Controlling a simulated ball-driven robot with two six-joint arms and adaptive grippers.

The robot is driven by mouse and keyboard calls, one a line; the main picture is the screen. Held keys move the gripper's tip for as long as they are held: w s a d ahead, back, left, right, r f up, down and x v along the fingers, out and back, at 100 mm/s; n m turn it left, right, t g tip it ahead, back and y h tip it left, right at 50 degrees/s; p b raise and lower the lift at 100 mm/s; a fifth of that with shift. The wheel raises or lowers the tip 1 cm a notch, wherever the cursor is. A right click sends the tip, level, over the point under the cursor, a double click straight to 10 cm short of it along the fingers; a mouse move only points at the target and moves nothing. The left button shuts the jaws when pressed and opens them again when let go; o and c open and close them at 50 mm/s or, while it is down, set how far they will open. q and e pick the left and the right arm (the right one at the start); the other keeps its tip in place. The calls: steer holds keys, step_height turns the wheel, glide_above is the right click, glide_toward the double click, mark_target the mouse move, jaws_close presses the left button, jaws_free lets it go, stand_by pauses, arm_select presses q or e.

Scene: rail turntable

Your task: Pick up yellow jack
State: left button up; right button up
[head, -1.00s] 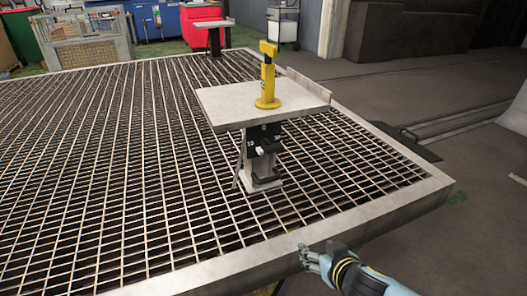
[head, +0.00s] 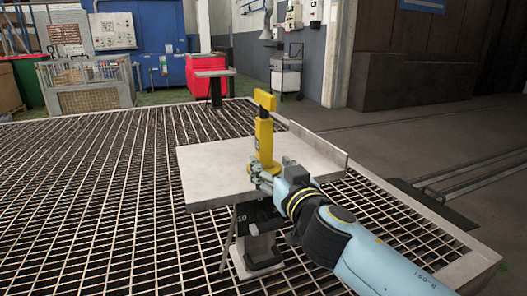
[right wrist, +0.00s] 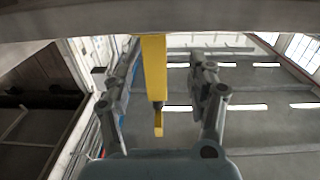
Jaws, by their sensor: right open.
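The yellow jack (head: 264,135) stands upright on a small grey tabletop (head: 215,165) in the head view. My right gripper (head: 262,178) is at the jack's base, in front of it and low over the tabletop; its fingers partly cover the base. In the right wrist view the jack (right wrist: 154,70) shows between the two spread fingers of my right gripper (right wrist: 162,85). The fingers are open with space on both sides of the jack. My left gripper is not in view.
The small table has a raised lip (head: 318,143) along its right edge and stands on a metal grating (head: 90,200). Behind are a red cabinet (head: 210,75), a wire crate (head: 90,88) and a white cart (head: 287,78). The floor at right is open.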

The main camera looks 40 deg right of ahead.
mark_target(267, 151)
steer(key=shift+x, duration=1.05)
steer(key=w, duration=0.1)
steer(key=w+d+p, duration=0.1)
steer(key=w+d+r, duration=0.1)
steer(key=w, duration=0.1)
steer(key=shift+r, duration=0.1)
steer(key=shift+w, duration=0.45)
jaws_close()
